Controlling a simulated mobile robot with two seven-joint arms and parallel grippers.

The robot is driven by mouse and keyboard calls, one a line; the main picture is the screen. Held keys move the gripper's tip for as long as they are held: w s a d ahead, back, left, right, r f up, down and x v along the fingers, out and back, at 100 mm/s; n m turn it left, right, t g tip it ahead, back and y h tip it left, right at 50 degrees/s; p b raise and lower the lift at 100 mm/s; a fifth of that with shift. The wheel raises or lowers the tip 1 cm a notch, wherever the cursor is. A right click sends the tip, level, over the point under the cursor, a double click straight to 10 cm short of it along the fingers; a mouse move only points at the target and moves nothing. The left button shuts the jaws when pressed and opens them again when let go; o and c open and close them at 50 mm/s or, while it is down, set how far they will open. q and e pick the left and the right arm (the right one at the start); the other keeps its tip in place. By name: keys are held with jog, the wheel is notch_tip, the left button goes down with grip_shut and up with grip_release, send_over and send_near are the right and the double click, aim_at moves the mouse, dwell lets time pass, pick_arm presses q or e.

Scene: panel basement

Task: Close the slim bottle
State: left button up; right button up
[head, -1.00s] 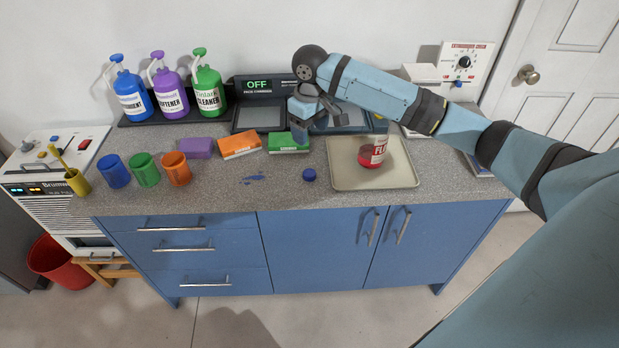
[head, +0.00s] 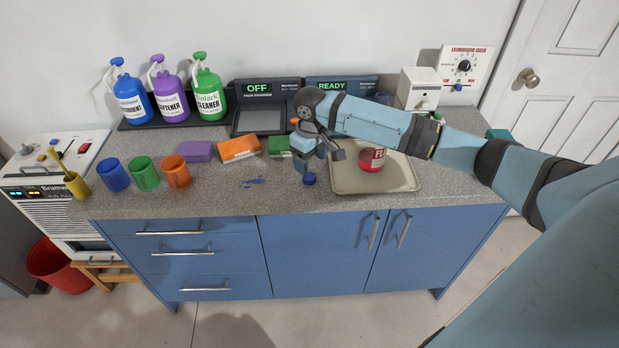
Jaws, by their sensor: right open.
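The slim bottle (head: 372,160) stands on a beige tray (head: 400,184) at the right of the counter. It has a red lower part and a label; my right arm hides its upper part. A small blue cap (head: 309,179) lies on the counter just left of the tray. My right gripper (head: 319,163) is open and empty, pointing down just above and behind the cap. I cannot tell whether a finger touches the cap. My left gripper is out of view.
Orange (head: 176,172), green (head: 144,173) and blue (head: 113,175) cups stand left. Pump bottles (head: 170,97) and a panel reading OFF (head: 259,118) line the back. A blue spill (head: 252,182) lies left of the cap.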

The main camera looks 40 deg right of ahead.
aim_at(310, 176)
jog(key=shift+s+a+f, duration=0.1)
jog(key=shift+a+f, duration=0.05)
jog(key=shift+f, duration=1.15)
jog(key=shift+s+a+f, duration=0.1)
jog(key=shift+f, duration=1.2)
jog(key=c, duration=1)
